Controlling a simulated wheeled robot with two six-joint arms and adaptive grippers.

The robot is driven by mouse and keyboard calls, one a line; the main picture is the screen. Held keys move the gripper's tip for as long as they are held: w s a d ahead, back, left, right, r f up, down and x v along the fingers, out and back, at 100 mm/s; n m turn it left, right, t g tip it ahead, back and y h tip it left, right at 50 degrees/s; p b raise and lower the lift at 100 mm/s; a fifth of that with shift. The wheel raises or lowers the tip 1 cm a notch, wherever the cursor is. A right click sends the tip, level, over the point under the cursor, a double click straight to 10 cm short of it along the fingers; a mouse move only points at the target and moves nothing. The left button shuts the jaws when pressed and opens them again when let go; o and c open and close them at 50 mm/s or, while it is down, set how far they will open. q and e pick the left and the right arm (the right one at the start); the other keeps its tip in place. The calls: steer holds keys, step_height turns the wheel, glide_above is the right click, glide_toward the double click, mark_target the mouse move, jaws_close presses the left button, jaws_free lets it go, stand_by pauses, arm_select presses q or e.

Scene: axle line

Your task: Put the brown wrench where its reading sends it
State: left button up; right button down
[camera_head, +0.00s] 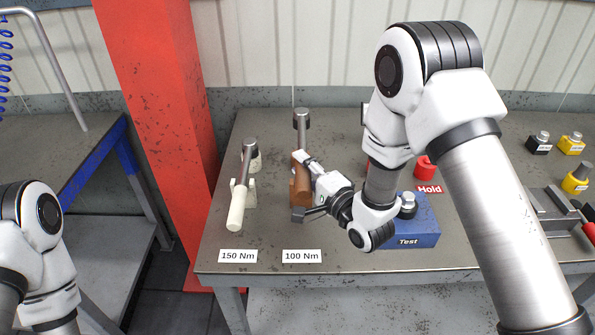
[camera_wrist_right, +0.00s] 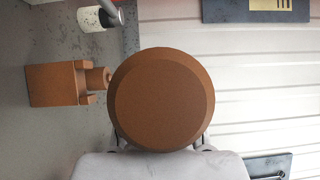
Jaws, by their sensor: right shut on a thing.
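The brown wrench (camera_head: 303,137) has a silver shaft and head pointing to the back of the bench, above the 100 Nm label (camera_head: 301,256). My right gripper (camera_head: 306,172) is shut on its brown handle. In the right wrist view the handle's round end (camera_wrist_right: 162,98) fills the middle. A brown cradle (camera_wrist_right: 55,84) shows to its left there, apart from it in the picture; whether the wrench touches a cradle is unclear. A white-handled wrench (camera_head: 237,208) rests on a pale cradle behind the 150 Nm label (camera_head: 238,256). My left gripper is out of view.
A blue Test block (camera_head: 425,232) carries a black and silver piece (camera_head: 407,205). A red Hold label (camera_head: 429,189) lies behind it. Black and yellow blocks (camera_head: 571,144) stand at the right. A red post (camera_head: 160,120) rises by the bench's left edge. My right arm hides part of the bench.

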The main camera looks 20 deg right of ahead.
steer(key=shift+r, duration=0.15)
steer(key=shift+w+a, duration=0.1)
steer(key=shift+a, duration=0.1)
steer(key=shift+f, duration=0.3)
steer(key=shift+d+f+b, duration=0.1)
steer(key=shift+f+b, duration=2.2)
steer(key=shift+f, duration=0.4)
steer(key=shift+f+b, duration=1.65)
steer(key=shift+f, duration=0.35)
steer(key=c, duration=0.7)
jaws_free()
steer(key=shift+s, duration=0.2)
